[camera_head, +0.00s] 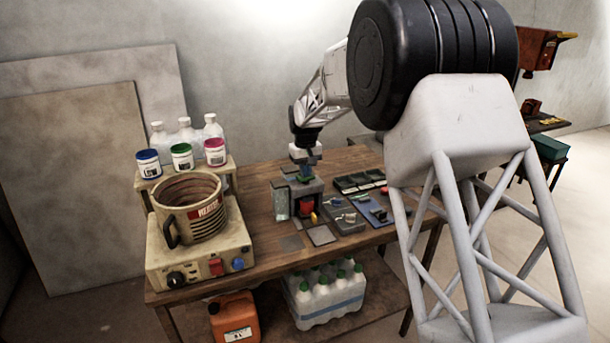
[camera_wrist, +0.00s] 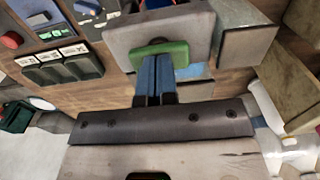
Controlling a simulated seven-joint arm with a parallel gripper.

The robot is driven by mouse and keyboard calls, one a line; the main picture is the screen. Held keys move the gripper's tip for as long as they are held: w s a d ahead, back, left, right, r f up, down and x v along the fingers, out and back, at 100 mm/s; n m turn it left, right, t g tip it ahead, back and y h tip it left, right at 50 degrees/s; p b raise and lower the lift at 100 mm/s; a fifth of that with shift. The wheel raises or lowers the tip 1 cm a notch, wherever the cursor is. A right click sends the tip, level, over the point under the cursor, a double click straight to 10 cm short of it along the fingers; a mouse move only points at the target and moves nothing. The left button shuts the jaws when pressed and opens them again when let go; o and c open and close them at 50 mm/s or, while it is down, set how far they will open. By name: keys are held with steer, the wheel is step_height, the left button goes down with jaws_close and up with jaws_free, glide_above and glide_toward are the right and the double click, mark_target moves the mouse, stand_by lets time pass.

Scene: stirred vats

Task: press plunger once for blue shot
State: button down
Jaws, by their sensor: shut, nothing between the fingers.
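My gripper (camera_head: 304,172) is shut with nothing between its fingers. It points down over a small grey dispenser-like block (camera_head: 306,190) on the wooden bench. In the wrist view the two blue fingers (camera_wrist: 154,82) lie side by side, with their tips at a green pad (camera_wrist: 160,53) on top of the grey block (camera_wrist: 165,30). I cannot tell whether the tips touch the pad or hover just above it. The block's dark front has a red patch (camera_head: 306,208). No blue-marked plunger can be made out.
A beige mixing pot (camera_head: 188,208) stands on a control base (camera_head: 200,256) left of the block. Trays (camera_head: 345,219) of small parts and a black compartment box (camera_head: 358,181) lie to the right.

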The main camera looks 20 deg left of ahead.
step_height(320, 180, up, 9)
stand_by(1.5)
steer(key=shift+f, duration=0.15)
steer(key=shift+d, duration=0.1)
steer(key=s+d+r+m, duration=0.2)
steer(key=s+d+r, duration=0.3)
steer(key=d, duration=0.7)
steer(key=s+d+r+m+t, duration=0.1)
steer(key=s+d+r, duration=0.2)
steer(key=s+d, duration=0.7)
steer(key=s+d+r+m, duration=0.2)
steer(key=s+d+r, duration=0.2)
steer(key=d, duration=1)
steer(key=s+d+f+m, duration=0.1)
steer(key=s+d+f, duration=0.2)
steer(key=s+d, duration=0.3)
steer(key=s+d+f+m+t, duration=0.1)
steer(key=s+d, duration=0.5)
steer(key=s, duration=0.8)
steer(key=s+d+f+m, duration=0.2)
steer(key=s+d+f, duration=0.2)
steer(key=s+d, duration=0.3)
steer(key=shift+s+f+t, duration=0.3)
steer(key=shift+s+f, duration=0.05)
steer(key=shift+s, duration=1.75)
